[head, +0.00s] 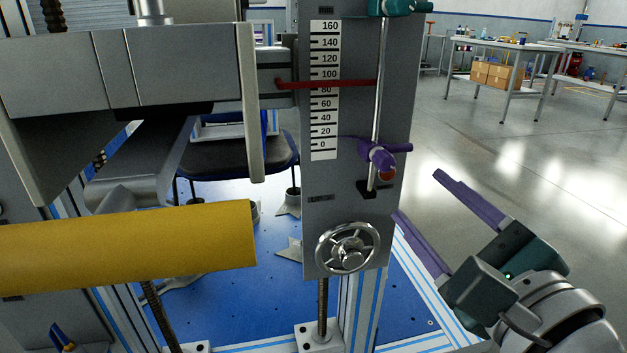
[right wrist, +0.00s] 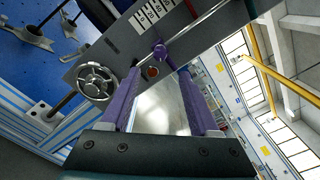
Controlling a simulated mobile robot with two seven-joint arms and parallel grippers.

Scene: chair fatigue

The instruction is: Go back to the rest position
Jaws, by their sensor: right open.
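My right gripper (head: 418,212) is at the right of the head view, its two purple fingers spread apart with nothing between them. It is to the right of the grey panel with the height scale (head: 325,90), apart from it as far as I can tell. In the right wrist view the open fingers (right wrist: 158,95) point toward the panel (right wrist: 125,50), with the purple knob (right wrist: 160,52) on its rod between and beyond the tips. My left gripper is not in view.
A handwheel (head: 347,248) sits low on the panel. A yellow cylinder (head: 130,245) and a grey beam (head: 120,70) fill the left. A chair seat (head: 240,158) stands behind on the blue platform (head: 245,290). The floor (head: 520,150) at right is clear up to the workbenches (head: 500,45).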

